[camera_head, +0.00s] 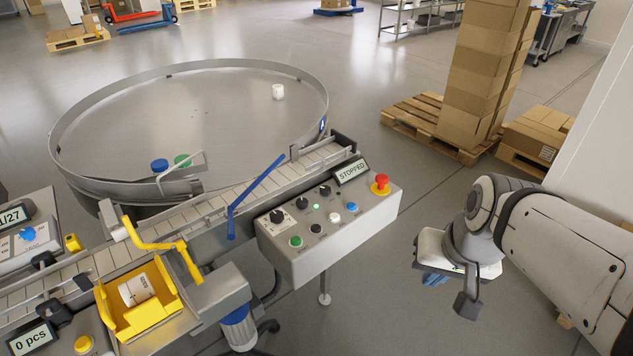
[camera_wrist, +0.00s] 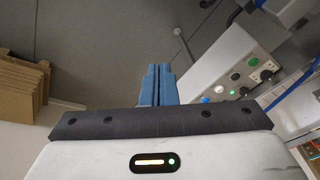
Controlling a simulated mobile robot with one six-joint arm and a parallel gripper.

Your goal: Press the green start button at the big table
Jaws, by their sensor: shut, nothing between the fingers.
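The green start button (camera_head: 296,241) is at the lower left of the grey control box (camera_head: 330,246) beside the big round table (camera_head: 190,110). A small green lamp (camera_head: 316,207) glows higher on the box, and its display (camera_head: 352,171) reads STOPPED. My gripper (camera_head: 435,279) is right of the box, apart from it, with its blue fingers pointing down. In the wrist view my gripper (camera_wrist: 160,72) shows its blue fingers together with nothing between them.
A red emergency knob (camera_head: 381,184) rises from the box's right end. A blue bent rod (camera_head: 256,184) and a conveyor (camera_head: 215,205) lie behind and left of the box. Stacked cartons on pallets (camera_head: 430,124) stand farther back. Floor is clear between box and gripper.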

